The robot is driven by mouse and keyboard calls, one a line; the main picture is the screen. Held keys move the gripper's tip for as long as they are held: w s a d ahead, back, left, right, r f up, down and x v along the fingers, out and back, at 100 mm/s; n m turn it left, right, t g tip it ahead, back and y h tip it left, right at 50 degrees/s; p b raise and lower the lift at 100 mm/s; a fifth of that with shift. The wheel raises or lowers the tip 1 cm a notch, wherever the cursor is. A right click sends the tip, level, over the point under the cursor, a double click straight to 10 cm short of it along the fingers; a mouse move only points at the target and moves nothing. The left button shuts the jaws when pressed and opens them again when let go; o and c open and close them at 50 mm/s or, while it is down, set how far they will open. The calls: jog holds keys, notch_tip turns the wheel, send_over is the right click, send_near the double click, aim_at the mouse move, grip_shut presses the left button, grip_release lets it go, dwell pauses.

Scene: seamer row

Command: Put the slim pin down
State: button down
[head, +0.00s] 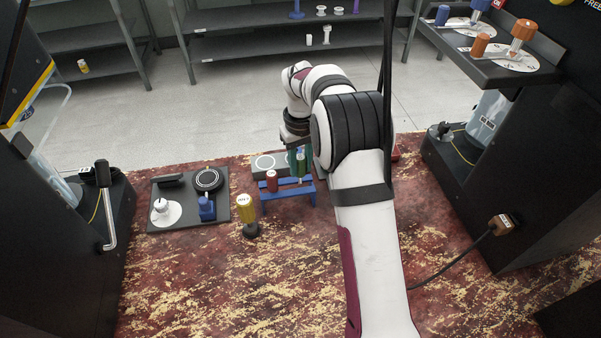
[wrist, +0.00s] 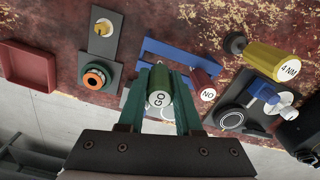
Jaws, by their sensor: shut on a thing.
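My gripper (wrist: 160,100), with dark green fingers, is shut on the green GO pin (wrist: 158,98), whose lettered end faces the wrist camera. In the head view my gripper (head: 298,162) is over the right part of the blue rack (head: 290,191), partly hidden by my arm. The GO pin's lower end is hidden, so I cannot tell whether it is in the rack or just above it. The red NO pin (head: 271,180) stands upright at the rack's left side; it also shows in the wrist view (wrist: 204,88), right of the GO pin.
A yellow 4 NM tool (head: 247,213) stands left of the rack. A dark board (head: 183,222) with several parts lies farther left. A grey plate (wrist: 101,45) and a red tray (wrist: 28,66) lie on the other side. Black machines flank the bench.

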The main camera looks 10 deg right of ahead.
aim_at(301, 176)
notch_tip(301, 176, down, 3)
jog(key=shift+f, duration=0.2)
jog(key=shift+f, duration=0.35)
jog(key=c, duration=0.6)
grip_release()
